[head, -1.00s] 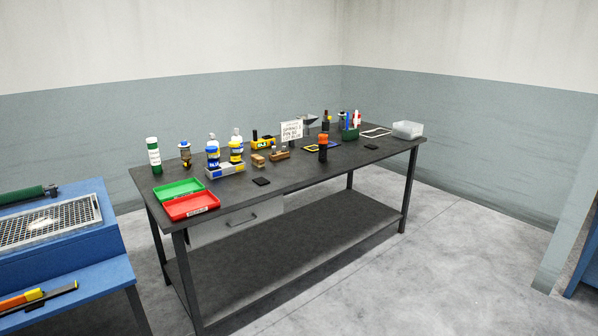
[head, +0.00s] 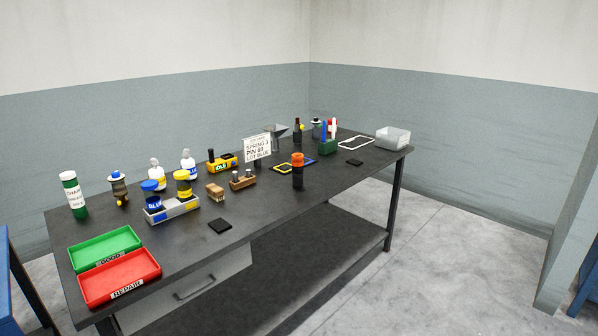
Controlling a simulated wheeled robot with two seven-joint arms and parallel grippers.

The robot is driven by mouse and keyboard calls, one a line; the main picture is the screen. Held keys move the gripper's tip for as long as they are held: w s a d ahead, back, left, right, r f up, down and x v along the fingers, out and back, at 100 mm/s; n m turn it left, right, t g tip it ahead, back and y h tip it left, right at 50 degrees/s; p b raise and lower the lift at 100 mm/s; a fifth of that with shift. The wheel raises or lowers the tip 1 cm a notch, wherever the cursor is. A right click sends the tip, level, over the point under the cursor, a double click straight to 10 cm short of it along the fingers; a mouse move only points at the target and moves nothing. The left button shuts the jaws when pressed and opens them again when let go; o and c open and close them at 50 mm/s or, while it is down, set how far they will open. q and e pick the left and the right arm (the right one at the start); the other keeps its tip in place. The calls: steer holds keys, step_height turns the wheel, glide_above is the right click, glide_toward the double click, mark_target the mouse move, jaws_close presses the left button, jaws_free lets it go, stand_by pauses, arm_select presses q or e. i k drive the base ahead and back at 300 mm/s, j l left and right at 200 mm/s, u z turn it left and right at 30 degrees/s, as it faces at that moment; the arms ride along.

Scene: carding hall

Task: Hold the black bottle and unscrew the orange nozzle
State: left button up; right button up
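The orange nozzle (head: 297,160) sits on top of the bottle. How it is joined to the bottle is too small to tell. Neither of my grippers shows in the head view.
Red (head: 120,278) and green trays (head: 105,248) lie front left. Bench around the bottle's front is bare.

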mark_target(297, 172)
steer(key=i+u, duration=0.1)
steer(key=u, duration=0.25)
steer(key=l+u, duration=0.15)
steer(key=u, duration=0.2)
steer(key=i+l+u, duration=0.1)
steer(key=u, duration=0.3)
steer(key=i+l+u, duration=0.2)
steer(key=l, duration=0.25)
steer(key=i+l+u, duration=0.2)
steer(key=l, duration=0.25)
steer(key=l+u, duration=0.25)
steer(key=l, duration=0.2)
steer(key=i+l+u, duration=0.2)
steer(key=l, duration=0.35)
steer(key=i+l+u, duration=0.1)
steer(key=l, duration=1.55)
steer(key=i+l, duration=0.1)
steer(key=l, duration=1.55)
steer(key=u, duration=0.05)
